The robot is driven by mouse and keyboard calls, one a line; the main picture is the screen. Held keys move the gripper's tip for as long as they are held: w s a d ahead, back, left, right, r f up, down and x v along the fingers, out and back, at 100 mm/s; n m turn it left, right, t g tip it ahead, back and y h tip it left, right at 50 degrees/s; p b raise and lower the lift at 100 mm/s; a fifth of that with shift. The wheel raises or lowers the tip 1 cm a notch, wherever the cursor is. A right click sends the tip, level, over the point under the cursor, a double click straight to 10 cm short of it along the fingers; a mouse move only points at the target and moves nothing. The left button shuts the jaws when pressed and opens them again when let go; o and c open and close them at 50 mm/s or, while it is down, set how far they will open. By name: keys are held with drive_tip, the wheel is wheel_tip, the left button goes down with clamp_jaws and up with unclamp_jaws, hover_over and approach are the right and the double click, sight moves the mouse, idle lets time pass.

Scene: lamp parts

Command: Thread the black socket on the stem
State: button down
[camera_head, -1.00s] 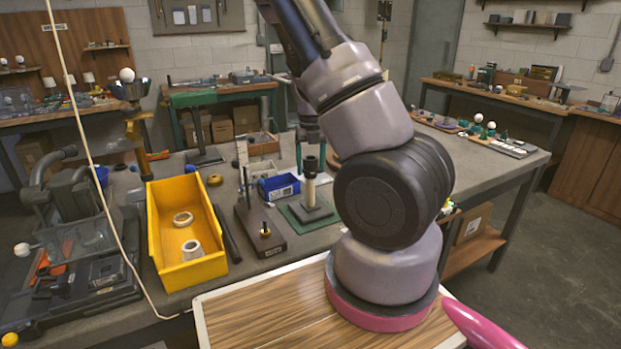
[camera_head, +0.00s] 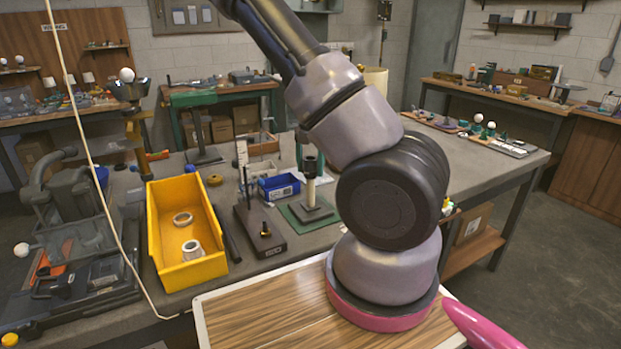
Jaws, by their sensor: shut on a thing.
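The black socket (camera_head: 310,166) sits upright at the top of the cream stem (camera_head: 311,190); I cannot tell how deep it is seated. The stem stands upright on a dark square base (camera_head: 313,212) over a green mat (camera_head: 294,219). My gripper (camera_head: 309,158) is small in view, pointing down, with narrow green fingers beside the socket, shut on it. My own arm link hides most of the hand and wrist.
A yellow bin (camera_head: 157,235) holding pale rings stands to the left. A dark stand with a thin post (camera_head: 262,240) is between bin and stem.

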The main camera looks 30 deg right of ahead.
drive_tip(key=shift+s+f, duration=0.15)
drive_tip(key=m, duration=0.4)
drive_tip(key=shift+f+m, duration=0.1)
drive_tip(key=shift+m, duration=1.4)
